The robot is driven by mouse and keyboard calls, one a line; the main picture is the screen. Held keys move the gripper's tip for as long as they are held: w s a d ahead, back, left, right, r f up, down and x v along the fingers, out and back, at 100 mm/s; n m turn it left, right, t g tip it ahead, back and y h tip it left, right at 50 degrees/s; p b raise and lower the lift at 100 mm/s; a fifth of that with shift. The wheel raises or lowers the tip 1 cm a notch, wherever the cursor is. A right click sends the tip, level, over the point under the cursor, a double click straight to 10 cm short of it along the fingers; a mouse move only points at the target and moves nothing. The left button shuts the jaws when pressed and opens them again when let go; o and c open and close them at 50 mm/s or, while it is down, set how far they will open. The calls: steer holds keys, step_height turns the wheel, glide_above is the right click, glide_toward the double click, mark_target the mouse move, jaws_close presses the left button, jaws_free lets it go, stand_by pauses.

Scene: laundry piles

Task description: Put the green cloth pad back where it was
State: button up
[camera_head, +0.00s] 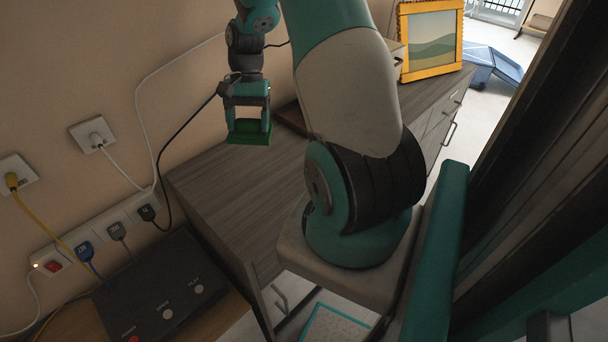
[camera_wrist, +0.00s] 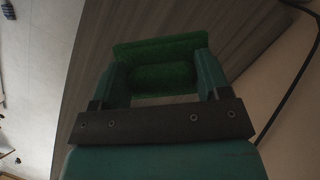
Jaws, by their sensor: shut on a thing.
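The green cloth pad (camera_head: 249,132) is held in my gripper (camera_head: 248,118), which is shut on it and points down near the wall. In the head view the pad appears in front of the far left part of the grey wooden cabinet top (camera_head: 230,190); its exact height above the top is hard to tell. In the wrist view the pad (camera_wrist: 160,74) lies between both fingers of the gripper (camera_wrist: 162,82), with the wood grain of the cabinet top beyond it.
A yellow-framed picture (camera_head: 431,40) stands at the cabinet's far end. A dark flat item (camera_head: 292,117) lies partly hidden behind my arm. Wall sockets (camera_head: 97,133) with cables and a black button box (camera_head: 163,290) are at left. The near cabinet top is clear.

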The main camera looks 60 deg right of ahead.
steer(key=s+d+r+m+t+b, duration=0.25)
steer(key=s+d+r+m, duration=0.35)
steer(key=s+d+m, duration=0.3)
steer(key=shift+n+t, duration=0.25)
steer(key=shift+n, duration=0.15)
steer(key=f, duration=1)
steer(key=s+f, duration=0.1)
steer(key=f, duration=0.4)
steer(key=shift+s+a, duration=0.1)
steer(key=shift+a, duration=0.3)
steer(key=shift+f, duration=2.4)
steer(key=shift+f, duration=0.1)
steer(key=o, duration=0.8)
steer(key=v, duration=1.2)
steer(key=shift+d, duration=0.15)
